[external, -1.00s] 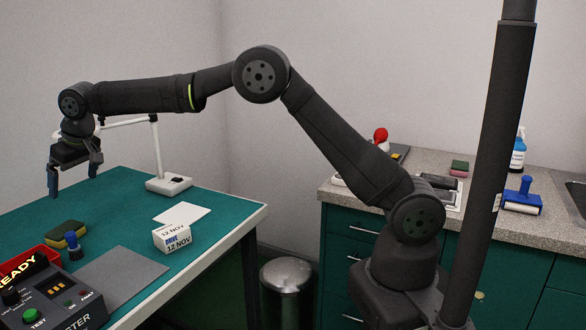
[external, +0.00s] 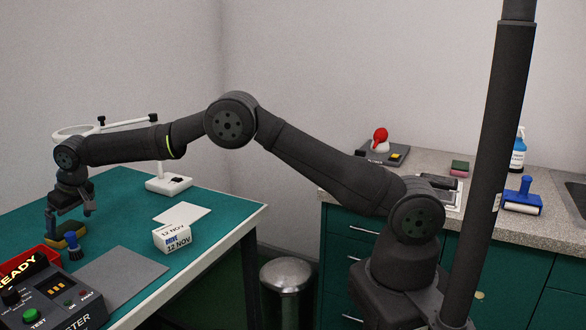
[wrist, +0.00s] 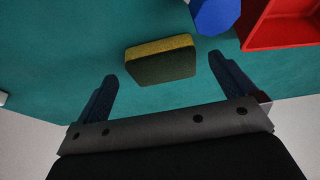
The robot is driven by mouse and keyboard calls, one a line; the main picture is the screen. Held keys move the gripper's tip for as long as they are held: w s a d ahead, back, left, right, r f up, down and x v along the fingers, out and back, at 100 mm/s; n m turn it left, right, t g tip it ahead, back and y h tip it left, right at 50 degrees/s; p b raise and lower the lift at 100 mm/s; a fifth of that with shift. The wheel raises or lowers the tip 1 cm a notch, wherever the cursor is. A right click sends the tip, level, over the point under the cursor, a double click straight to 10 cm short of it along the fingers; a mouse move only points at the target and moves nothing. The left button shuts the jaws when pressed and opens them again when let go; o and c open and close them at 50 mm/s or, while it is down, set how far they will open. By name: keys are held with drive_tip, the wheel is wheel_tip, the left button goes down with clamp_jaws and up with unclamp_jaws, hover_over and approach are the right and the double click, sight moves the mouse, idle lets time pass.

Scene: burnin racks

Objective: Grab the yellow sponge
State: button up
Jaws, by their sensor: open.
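The yellow sponge (external: 68,238), with a dark green scouring side, lies on the green table mat. In the wrist view the sponge (wrist: 160,60) sits just beyond the fingertips, roughly centred between them, with its dark side facing me. My gripper (external: 68,222) is open and points down close above the sponge in the external view; a finger hides part of it. In the wrist view the two fingers of my gripper (wrist: 163,72) are spread wide with nothing between them.
A tester box (external: 55,300) is in front. A white labelled box (external: 172,238) and a lamp base (external: 168,184) stand on the table. The mat behind the sponge is clear.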

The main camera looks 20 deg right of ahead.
sight(69, 226)
drive_tip(key=shift+x, duration=1.7)
drive_tip(key=shift+w+a, duration=0.1)
drive_tip(key=shift+w, duration=0.05)
drive_tip(key=shift+c, duration=0.2)
drive_tip(key=c, duration=0.8)
drive_tip(key=shift+o, duration=0.2)
drive_tip(key=shift+r, duration=0.15)
